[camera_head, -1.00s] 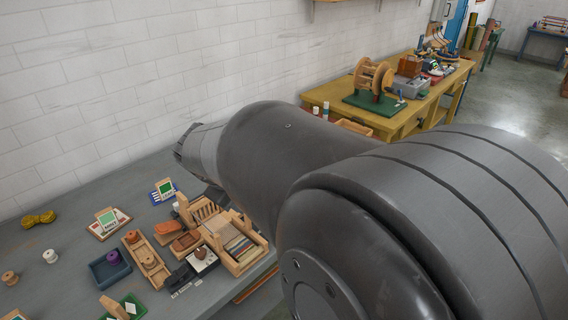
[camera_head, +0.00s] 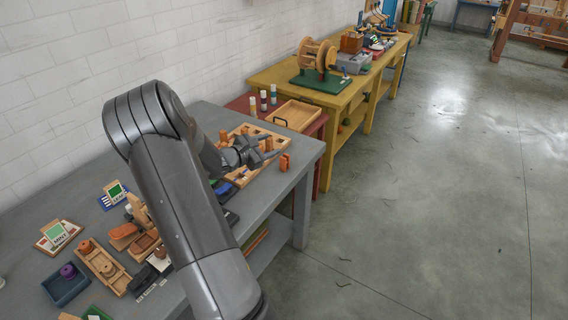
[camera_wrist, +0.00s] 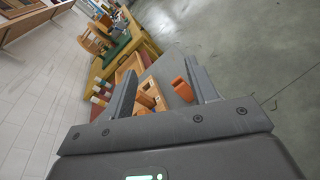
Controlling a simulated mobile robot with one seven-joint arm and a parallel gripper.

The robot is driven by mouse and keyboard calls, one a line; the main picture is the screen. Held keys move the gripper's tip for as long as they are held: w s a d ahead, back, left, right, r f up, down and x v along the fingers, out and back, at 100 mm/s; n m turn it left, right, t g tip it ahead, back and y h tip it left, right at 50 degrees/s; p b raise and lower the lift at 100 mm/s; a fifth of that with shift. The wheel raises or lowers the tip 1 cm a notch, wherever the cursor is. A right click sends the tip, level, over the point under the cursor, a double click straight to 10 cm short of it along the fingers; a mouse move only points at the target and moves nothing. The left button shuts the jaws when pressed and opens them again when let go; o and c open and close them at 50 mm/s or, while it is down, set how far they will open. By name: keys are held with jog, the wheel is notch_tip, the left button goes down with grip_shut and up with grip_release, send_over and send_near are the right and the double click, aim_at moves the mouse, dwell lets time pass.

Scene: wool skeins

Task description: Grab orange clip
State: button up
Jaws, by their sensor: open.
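A small upright orange piece, which looks like the orange clip (camera_head: 285,162), stands on the grey table near its right edge, just outside a wooden tray. In the wrist view the orange clip (camera_wrist: 182,89) shows between the fingers, nearer the right one. My gripper (camera_head: 272,151) is over the tray's right side, open and empty, with its fingers pointing right toward the clip. In the wrist view my gripper (camera_wrist: 161,68) has its two fingers wide apart. Whether a finger touches the clip cannot be told.
The wooden compartment tray (camera_head: 243,180) holds several orange or brown pieces, partly hidden by my arm. A red table (camera_head: 318,126) with a shallow wooden tray (camera_head: 297,115) stands behind. A yellow bench (camera_head: 345,98) lies beyond. Floor to the right is clear.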

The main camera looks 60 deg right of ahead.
aim_at(282, 162)
jog(key=d+f+n+t, duration=0.1)
jog(key=d+f+n, duration=0.1)
jog(key=f, duration=0.2)
jog(key=d+f+n+h, duration=0.1)
jog(key=d+f+n, duration=0.1)
jog(key=f, duration=0.3)
jog(key=w+d+f+n+t+h, duration=0.1)
jog(key=d+f+n, duration=0.2)
jog(key=f, duration=0.2)
jog(key=shift+d+f+t, duration=0.2)
jog(key=shift+d+t, duration=0.1)
jog(key=shift+d, duration=0.05)
jog(key=d, duration=0.5)
jog(key=shift+s+f, duration=0.1)
jog(key=shift+c, duration=0.4)
jog(key=c, duration=1)
jog(key=shift+o, duration=0.2)
